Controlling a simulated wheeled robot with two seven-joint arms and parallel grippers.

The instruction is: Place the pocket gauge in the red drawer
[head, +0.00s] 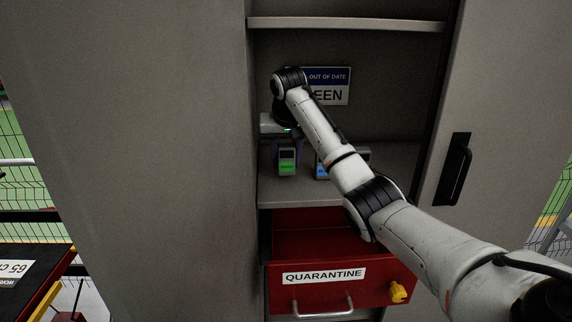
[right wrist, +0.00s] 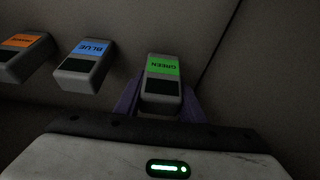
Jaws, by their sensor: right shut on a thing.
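The green-labelled pocket gauge (head: 287,161) stands at the left of the cabinet shelf in the head view. In the right wrist view the gauge (right wrist: 162,82) reads GREEN and sits between the purple fingers. My right gripper (head: 286,148) is shut on it; in the wrist view its fingers (right wrist: 160,100) lie on both sides of the gauge. I cannot tell whether the gauge touches the shelf. The red drawer (head: 284,275), labelled QUARANTINE, is pulled out below the shelf. My right arm covers part of its right side. My left gripper is not in view.
A blue-labelled gauge (right wrist: 86,66) and an orange-labelled one (right wrist: 23,56) stand beside the green one. A sign (head: 330,76) reading OUT OF DATE, partly hidden by my arm, is on the back wall. An upper shelf (head: 345,24) and cabinet sides bound the space.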

